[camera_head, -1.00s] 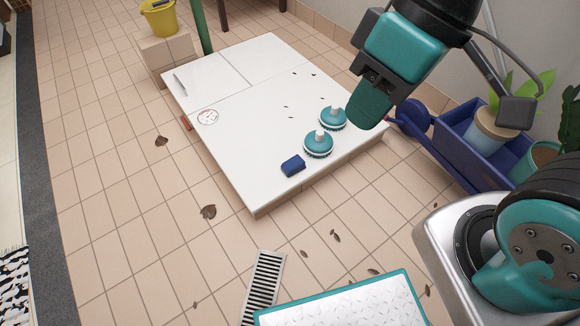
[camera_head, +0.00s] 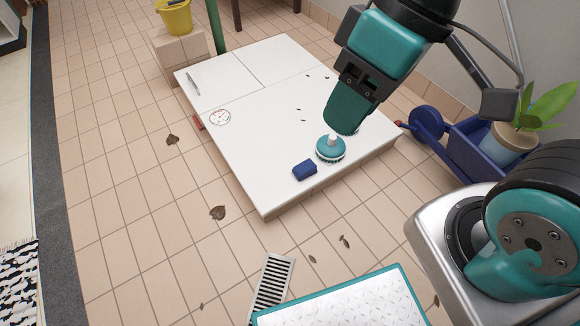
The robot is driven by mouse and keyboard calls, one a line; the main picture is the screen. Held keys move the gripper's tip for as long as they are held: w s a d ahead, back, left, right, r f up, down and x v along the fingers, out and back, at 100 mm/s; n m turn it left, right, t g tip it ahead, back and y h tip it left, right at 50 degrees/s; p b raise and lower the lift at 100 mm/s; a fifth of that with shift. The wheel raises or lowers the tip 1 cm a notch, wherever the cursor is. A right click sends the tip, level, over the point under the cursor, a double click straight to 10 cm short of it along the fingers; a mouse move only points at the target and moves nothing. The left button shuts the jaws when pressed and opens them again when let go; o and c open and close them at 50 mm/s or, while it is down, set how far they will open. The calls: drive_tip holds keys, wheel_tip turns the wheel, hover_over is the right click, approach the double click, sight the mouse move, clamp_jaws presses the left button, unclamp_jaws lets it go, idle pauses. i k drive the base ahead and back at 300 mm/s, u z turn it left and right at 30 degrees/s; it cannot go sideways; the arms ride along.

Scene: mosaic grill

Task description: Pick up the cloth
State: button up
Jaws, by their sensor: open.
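A small dark blue block-like thing (camera_head: 304,170) lies near the front edge of the white slab (camera_head: 258,108); I cannot tell if it is a folded cloth or a sponge. No other thing in view is clearly a cloth. My gripper (camera_head: 343,122) is open and empty, pointing down over the right part of the slab. It is above and to the right of the blue thing in the picture, apart from it. The gripper is seen side-on, so the gap between its fingers is hidden.
A round dial (camera_head: 220,117) lies on the slab's left. A blue cart (camera_head: 470,148) with plants stands right. A yellow bucket (camera_head: 175,18) is at the back. Leaves dot the floor.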

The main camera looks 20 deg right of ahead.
sight(303, 170)
drive_tip(key=u, duration=0.65)
drive_tip(key=i, duration=0.95)
drive_tip(key=u, duration=0.1)
